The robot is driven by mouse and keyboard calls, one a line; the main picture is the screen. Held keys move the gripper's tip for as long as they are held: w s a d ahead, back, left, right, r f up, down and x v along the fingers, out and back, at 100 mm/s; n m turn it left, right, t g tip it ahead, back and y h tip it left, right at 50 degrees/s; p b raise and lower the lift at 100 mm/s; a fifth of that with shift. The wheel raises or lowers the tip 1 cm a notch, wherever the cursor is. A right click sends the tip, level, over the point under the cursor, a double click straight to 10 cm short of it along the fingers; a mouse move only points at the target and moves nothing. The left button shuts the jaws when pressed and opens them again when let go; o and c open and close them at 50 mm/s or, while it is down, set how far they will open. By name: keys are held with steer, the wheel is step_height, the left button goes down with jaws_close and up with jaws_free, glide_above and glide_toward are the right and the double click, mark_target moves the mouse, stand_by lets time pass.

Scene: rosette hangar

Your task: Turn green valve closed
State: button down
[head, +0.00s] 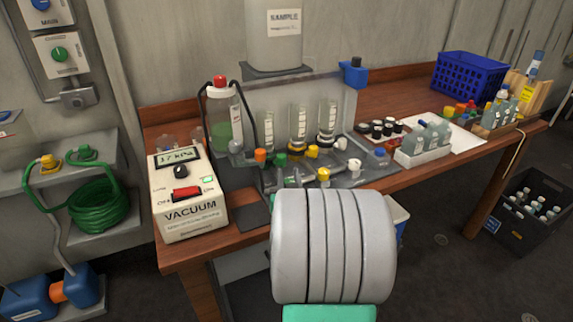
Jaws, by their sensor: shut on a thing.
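A small green valve knob (281,159) sits on the grey manifold (348,182) at the front of the wooden bench. An orange knob (260,155) is just left of it and a yellow knob (312,151) is to its right. A second yellow knob (324,174) is lower down. The green knob's exact angle is too small to tell. My grey arm rises from the bottom centre and covers the near part of the manifold. My gripper's fingers cannot be made out; they are hidden behind the arm.
A vacuum controller (190,200) stands left of the manifold. Glass tubes (298,125) and a red-capped bottle (222,118) stand behind it. A bottle rack (424,150) and blue crate (470,82) are to the right. Another green knob (60,54) is on a wall box.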

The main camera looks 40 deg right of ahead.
steer(key=shift+f, duration=0.15)
stand_by(0.3)
steer(key=c, duration=1.1)
jaws_free()
steer(key=shift+s, duration=0.1)
steer(key=shift+o, duration=0.2)
steer(key=v, duration=0.8)
